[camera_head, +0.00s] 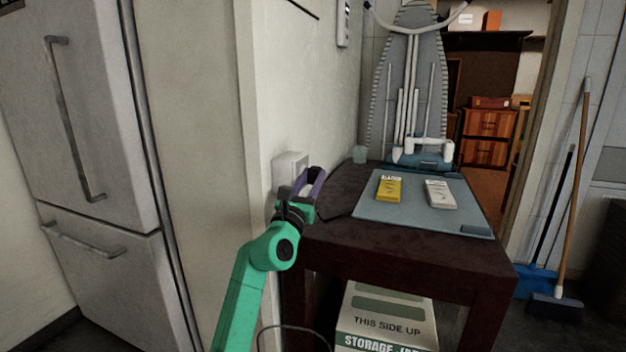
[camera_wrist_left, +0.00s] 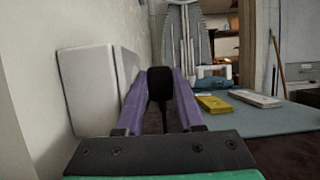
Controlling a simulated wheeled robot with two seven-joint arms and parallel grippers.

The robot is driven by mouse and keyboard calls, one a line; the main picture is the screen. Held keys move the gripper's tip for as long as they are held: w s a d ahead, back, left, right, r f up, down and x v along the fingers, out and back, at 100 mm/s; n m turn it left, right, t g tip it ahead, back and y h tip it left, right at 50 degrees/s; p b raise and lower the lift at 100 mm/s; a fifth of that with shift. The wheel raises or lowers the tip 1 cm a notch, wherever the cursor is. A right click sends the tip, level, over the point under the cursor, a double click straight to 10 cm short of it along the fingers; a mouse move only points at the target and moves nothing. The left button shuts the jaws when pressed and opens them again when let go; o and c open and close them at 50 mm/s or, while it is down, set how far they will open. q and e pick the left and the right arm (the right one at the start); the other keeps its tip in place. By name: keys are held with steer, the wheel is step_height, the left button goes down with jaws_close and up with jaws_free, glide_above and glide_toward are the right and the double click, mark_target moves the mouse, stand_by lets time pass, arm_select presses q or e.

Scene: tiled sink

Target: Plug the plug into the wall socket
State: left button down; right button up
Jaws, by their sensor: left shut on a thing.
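My left gripper (camera_head: 309,186) is at the wall corner, over the near left end of the dark table. In the left wrist view its two purple fingers (camera_wrist_left: 160,100) are shut on a black plug (camera_wrist_left: 161,88), with a black cord hanging below it. The plug cannot be made out in the head view. A white wall socket box (camera_head: 290,170) sits on the wall just left of and behind the gripper. In the left wrist view the box (camera_wrist_left: 88,88) stands left of the fingers, apart from the plug. The socket's holes are not visible. My right gripper is not in view.
The dark table (camera_head: 400,245) holds a blue mat (camera_head: 415,214) with a yellow pack (camera_head: 388,188) and a white pack (camera_head: 440,194). A storage box (camera_head: 385,318) is below. A fridge (camera_head: 90,130) is at left.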

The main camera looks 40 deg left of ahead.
arm_select(q)
steer(key=shift+s+a+r, duration=0.1)
steer(key=shift+a+r, duration=0.05)
steer(key=shift+s+y+p, duration=0.1)
steer(key=shift+y+p, duration=0.2)
steer(key=shift+p, duration=0.1)
steer(key=shift+p, duration=0.45)
stand_by(1.2)
